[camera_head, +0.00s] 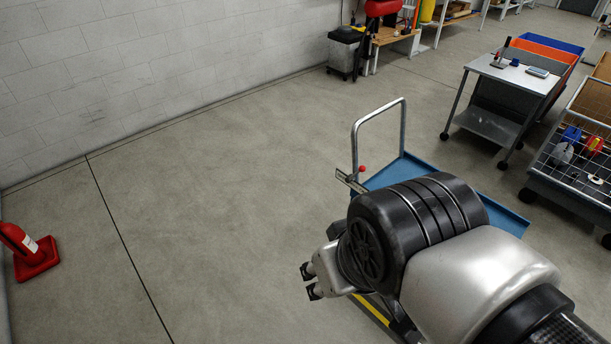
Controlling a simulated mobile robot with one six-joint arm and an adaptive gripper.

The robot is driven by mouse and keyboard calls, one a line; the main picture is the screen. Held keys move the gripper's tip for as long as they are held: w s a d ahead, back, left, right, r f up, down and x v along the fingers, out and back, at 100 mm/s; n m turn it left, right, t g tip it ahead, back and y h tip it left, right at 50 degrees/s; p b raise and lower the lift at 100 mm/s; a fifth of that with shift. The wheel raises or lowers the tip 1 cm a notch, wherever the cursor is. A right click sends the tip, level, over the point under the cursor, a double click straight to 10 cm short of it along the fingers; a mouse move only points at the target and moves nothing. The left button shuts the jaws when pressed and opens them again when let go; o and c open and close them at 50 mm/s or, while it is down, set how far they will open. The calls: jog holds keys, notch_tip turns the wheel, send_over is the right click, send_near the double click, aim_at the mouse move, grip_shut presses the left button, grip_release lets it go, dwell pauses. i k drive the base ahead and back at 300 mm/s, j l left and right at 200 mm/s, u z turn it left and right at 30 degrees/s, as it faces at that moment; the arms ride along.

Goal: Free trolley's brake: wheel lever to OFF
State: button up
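The trolley (418,171) is a blue flat platform with a grey tube push handle (404,112), standing beyond my arm. A small lever with a red knob (362,169) shows at the left foot of the handle, near a grey metal plate (349,181). Which position the lever is in, and any label, are too small to tell. My arm hides much of the platform's near part, and its wheels are not visible. My gripper (310,281) points left, in front of and left of the trolley, apart from the lever. Its two fingertips are spread, with nothing between them.
A red stand (36,258) is on the floor at far left by the wall. A grey steel cart (505,73) and a wire-mesh cart (575,170) stand right of the trolley. A black bin (345,50) and workbenches are at the back. The floor left of the trolley is clear.

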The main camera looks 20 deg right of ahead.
aim_at(362, 169)
jog(key=z, duration=0.85)
jog(key=i+l+u, duration=0.1)
jog(key=i+u, duration=0.2)
jog(key=i, duration=0.65)
